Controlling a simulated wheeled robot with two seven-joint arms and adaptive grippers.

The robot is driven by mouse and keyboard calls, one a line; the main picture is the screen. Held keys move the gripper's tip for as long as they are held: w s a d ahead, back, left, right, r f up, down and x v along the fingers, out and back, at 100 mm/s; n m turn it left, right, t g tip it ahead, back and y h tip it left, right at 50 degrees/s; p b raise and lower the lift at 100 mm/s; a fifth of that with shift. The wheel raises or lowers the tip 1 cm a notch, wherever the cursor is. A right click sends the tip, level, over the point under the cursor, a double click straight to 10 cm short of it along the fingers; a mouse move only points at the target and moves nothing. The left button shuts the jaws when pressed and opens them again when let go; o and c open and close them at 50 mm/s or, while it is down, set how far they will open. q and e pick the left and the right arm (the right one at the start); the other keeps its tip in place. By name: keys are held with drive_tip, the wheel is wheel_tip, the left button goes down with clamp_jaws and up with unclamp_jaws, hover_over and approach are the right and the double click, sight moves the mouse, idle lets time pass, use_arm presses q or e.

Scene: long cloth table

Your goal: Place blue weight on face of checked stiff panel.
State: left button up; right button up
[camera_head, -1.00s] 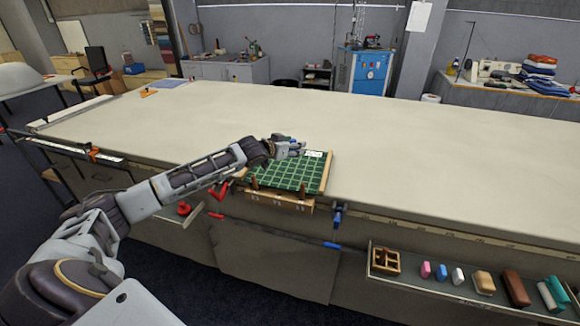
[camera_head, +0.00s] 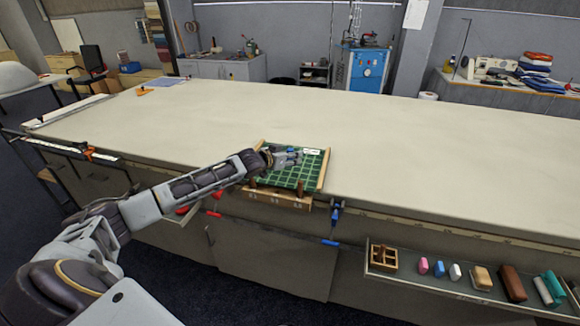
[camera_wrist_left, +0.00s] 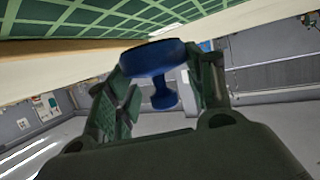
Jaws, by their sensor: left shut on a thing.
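The checked stiff panel (camera_head: 282,180) is green with pale grid lines and lies tilted in a wooden holder at the table's front edge. My left gripper (camera_head: 292,157) is over the panel's upper part in the head view. In the left wrist view it (camera_wrist_left: 165,85) is shut on the blue weight (camera_wrist_left: 158,58), a dark blue piece with a wide end and a narrow stem. The panel also fills the top of the wrist view (camera_wrist_left: 60,16), close to the weight's wide end; I cannot tell whether they touch. My right gripper is not in view.
The wooden holder (camera_head: 280,198) has upright brown pegs at its front. A blue-handled clamp (camera_head: 335,215) and a red clamp (camera_head: 215,203) are on the table edge nearby. A shelf (camera_head: 440,285) at the lower right carries several small items. The long table (camera_head: 420,160) is mostly clear.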

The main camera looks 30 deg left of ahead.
sight(290, 173)
use_arm(q)
drive_tip(key=shift+f, duration=2.4)
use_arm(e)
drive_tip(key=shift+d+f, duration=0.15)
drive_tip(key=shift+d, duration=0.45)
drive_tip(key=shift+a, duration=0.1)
use_arm(q)
drive_tip(key=o, duration=0.9)
drive_tip(key=shift+f, duration=0.15)
drive_tip(key=o, duration=0.5)
drive_tip(key=shift+c, duration=0.2)
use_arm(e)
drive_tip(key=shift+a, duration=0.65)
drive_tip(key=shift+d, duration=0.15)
